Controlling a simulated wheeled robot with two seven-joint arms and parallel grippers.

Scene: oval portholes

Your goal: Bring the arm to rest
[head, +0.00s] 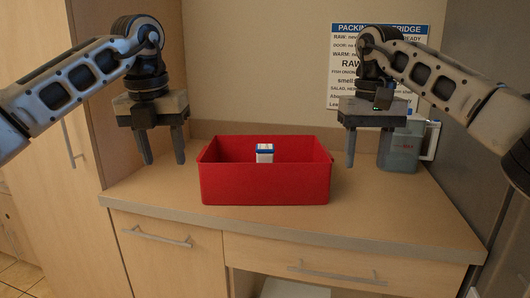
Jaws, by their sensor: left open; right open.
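My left gripper (163,160) hangs open and empty, pointing down, to the left of the red bin. My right gripper (366,164) hangs open and empty, pointing down, to the right of the bin and in front of a grey jug. Both arms are bent, coming in from the left and right edges. Neither gripper touches anything that I can see.
A red bin (265,188) stands on the wooden counter (400,205), with a small blue-and-white carton (264,153) inside. A grey jug (402,150) stands at the back right. A packing sign (340,62) is on the wall. Counter front and right are clear.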

